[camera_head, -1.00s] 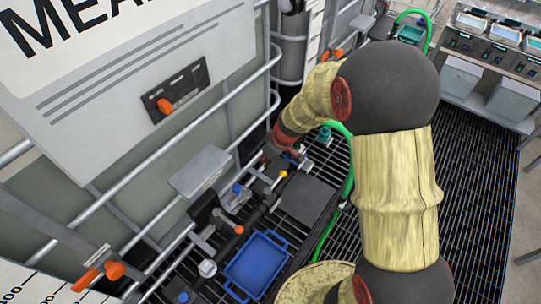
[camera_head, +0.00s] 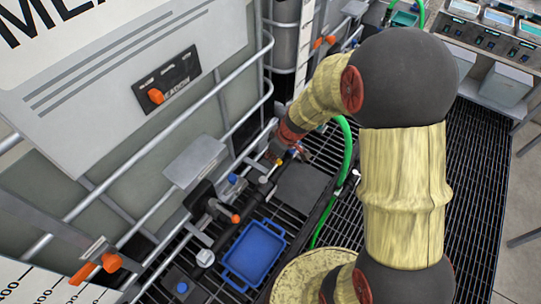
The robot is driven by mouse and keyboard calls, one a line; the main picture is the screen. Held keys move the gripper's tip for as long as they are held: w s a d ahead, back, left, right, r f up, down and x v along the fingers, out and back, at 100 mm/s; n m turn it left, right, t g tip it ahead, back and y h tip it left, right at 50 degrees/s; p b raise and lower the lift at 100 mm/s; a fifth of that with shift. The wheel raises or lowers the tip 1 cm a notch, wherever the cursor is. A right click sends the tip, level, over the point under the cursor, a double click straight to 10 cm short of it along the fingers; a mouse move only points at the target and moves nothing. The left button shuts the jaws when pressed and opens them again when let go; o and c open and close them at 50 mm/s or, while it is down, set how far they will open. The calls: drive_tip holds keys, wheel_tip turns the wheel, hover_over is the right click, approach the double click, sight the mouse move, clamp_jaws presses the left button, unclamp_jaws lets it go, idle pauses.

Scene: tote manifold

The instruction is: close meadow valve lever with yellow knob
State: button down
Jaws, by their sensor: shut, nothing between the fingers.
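The meadow tank carries a large white sign (camera_head: 130,62), cut off at the top left. In front of its base a dark valve pipe runs over the black grating. My gripper (camera_head: 273,157) is shut and empty, pointing down beside the tank frame, close to the knob. I cannot tell whether it touches the lever.
A blue tray (camera_head: 253,253) sits on the grating, with an orange-tipped handle (camera_head: 235,218) near it. A dark grey plate (camera_head: 301,186) lies right of the pipe. Metal tank rails (camera_head: 245,130) stand close left of my gripper. A green hose (camera_head: 345,160) passes behind my arm.

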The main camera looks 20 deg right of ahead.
sight(277, 161)
drive_tip(key=shift+s+d+m, duration=0.2)
drive_tip(key=shift+m, duration=0.2)
drive_tip(key=shift+s+d+r+m+h, duration=0.1)
drive_tip(key=shift+s+d+m+h, duration=0.3)
drive_tip(key=shift+m, duration=0.4)
drive_tip(key=shift+s+d+r+m+p, duration=0.1)
drive_tip(key=shift+s+d+m+p, duration=0.25)
drive_tip(key=shift+s+m+p, duration=0.35)
drive_tip(key=s+m+g+h+p, duration=0.1)
drive_tip(key=s+m+h+p, duration=0.3)
drive_tip(key=s+m+p, duration=0.5)
drive_tip(key=shift+a+m+h+p, duration=0.3)
drive_tip(key=shift+m+p, duration=2.2)
drive_tip(key=shift+p, duration=2.65)
drive_tip(key=shift+s, duration=0.15)
